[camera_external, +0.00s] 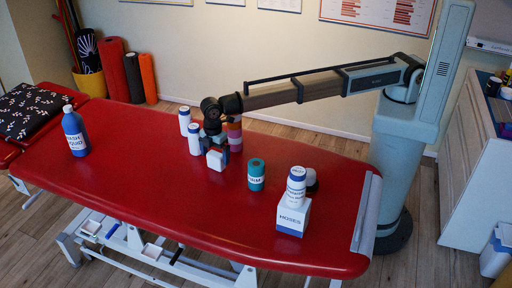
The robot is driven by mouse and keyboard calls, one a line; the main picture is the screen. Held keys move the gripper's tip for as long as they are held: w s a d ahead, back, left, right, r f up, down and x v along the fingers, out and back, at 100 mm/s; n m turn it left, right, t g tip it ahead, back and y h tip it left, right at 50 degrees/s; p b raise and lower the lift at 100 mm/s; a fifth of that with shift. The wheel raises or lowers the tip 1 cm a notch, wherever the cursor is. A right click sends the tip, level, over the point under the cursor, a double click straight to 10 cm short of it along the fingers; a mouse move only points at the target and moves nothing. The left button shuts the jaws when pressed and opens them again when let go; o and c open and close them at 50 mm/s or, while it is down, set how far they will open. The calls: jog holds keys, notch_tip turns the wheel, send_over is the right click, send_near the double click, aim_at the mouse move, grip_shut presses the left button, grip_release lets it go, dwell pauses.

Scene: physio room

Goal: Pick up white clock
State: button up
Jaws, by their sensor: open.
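A small white block-like object (215,161), which may be the white clock, sits on the red treatment table (130,185) near its middle. No clock face can be made out at this size. My gripper (220,148) is open and points down right at this object, from above and just behind it. The fingers show as dark and blue parts around its top and right side. Whether they touch it cannot be told. My gripper and wrist partly hide the things behind.
Two white bottles (194,140) stand close on the left, and a stack of coloured rolls (234,134) close behind. A teal can (256,174) and a white box (293,216) with a bottle (296,187) on top stand to the right. A blue bottle (75,133) stands far left.

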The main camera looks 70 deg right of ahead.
aim_at(216, 161)
jog(key=shift+f, duration=1.95)
jog(key=c, duration=1)
